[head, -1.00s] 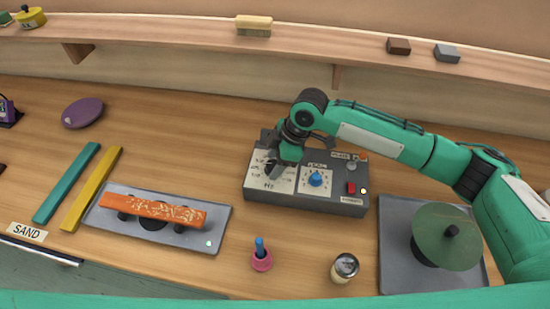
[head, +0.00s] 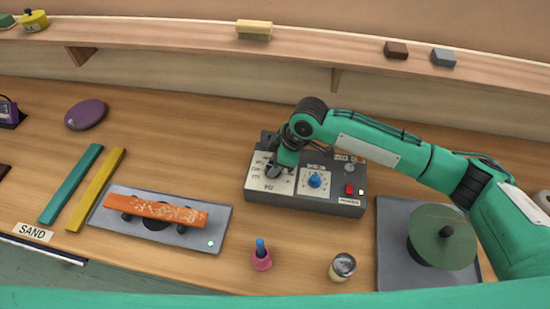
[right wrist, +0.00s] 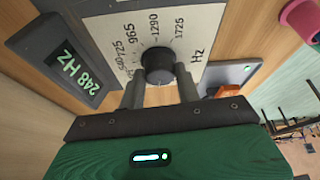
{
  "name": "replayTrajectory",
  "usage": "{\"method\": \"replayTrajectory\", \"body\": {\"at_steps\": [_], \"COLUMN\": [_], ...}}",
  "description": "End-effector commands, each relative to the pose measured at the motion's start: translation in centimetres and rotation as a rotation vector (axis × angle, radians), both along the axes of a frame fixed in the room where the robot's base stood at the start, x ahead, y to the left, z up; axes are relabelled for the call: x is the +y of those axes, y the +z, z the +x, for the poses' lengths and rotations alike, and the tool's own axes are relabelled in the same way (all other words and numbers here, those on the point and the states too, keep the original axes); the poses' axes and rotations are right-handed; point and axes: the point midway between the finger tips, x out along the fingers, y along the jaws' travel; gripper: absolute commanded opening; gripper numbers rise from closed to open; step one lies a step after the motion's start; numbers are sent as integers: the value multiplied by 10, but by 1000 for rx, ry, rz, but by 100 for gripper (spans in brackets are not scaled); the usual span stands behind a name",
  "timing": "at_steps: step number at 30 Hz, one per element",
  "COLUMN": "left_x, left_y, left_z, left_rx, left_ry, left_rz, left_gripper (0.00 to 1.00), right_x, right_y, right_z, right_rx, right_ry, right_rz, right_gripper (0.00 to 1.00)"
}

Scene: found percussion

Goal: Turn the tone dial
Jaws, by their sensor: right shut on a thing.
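The tone dial is a black knob (right wrist: 158,66) on a white panel marked in Hz, seen in the right wrist view. The panel (head: 270,183) is on the left part of a grey control box (head: 330,205) on the bench. My right gripper (right wrist: 160,88) is shut on the dial, one finger on each side of it. In the head view the right gripper (head: 276,168) is over the panel and hides most of the dial. A display (right wrist: 68,70) beside the panel reads 248 HZ. My left gripper is not in view.
The box also has a blue knob (head: 315,180) and a red button (head: 349,189). A grey pad with an orange bar (head: 155,209) lies left, a green disc (head: 443,236) right. A pink holder (head: 262,260) and a small jar (head: 342,267) stand in front.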

Motion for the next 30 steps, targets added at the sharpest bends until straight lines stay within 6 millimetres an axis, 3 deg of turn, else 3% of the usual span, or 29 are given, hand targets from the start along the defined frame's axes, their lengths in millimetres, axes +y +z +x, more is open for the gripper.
{"method": "replayTrajectory", "body": {"at_steps": [3,12,30], "left_x": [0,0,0], "left_y": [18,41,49], "left_z": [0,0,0], "left_rx": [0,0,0], "left_ry": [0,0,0], "left_rz": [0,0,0], "left_gripper": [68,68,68], "right_x": [1,1,1], "right_y": [5,4,1], "right_z": [-2,-2,-2], "right_rx": [3,1,-1], "right_ry": [-82,-265,-358], "right_rz": [1,1,1], "right_gripper": [11,11,11]}}
